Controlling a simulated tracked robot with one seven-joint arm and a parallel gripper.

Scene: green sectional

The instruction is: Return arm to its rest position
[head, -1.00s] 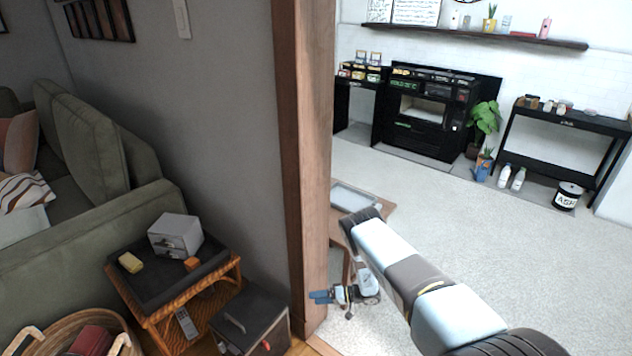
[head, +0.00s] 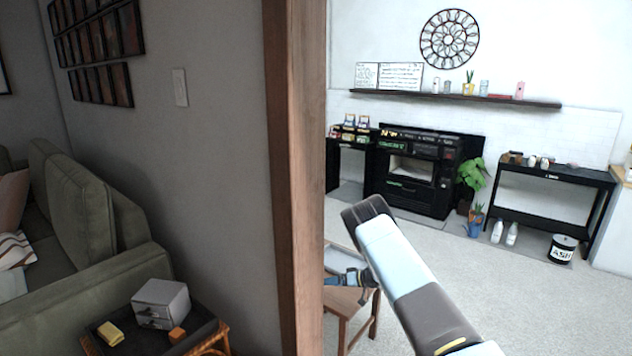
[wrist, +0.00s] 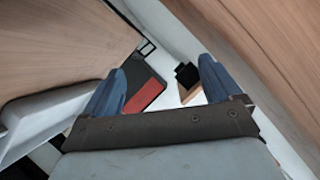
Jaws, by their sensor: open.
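My arm (head: 410,285) reaches up from the lower right of the head view and bends down at its elbow. My gripper (head: 335,278) hangs beyond the elbow, beside the wooden door post (head: 296,180) and in front of a small wooden table (head: 352,302). In the wrist view my gripper (wrist: 162,85) shows two blue fingers spread wide apart with nothing held between them. Part of the wrist is hidden behind my arm in the head view. I cannot tell whether the fingers touch the post.
A grey wall (head: 200,200) and green sofa (head: 90,245) fill the left. A side table (head: 212,340) bears a grey box (head: 161,303). Beyond the post are a black stove (head: 415,170), a plant (head: 472,180) and an ash bucket (head: 562,247). The pale floor (head: 500,290) is clear at right.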

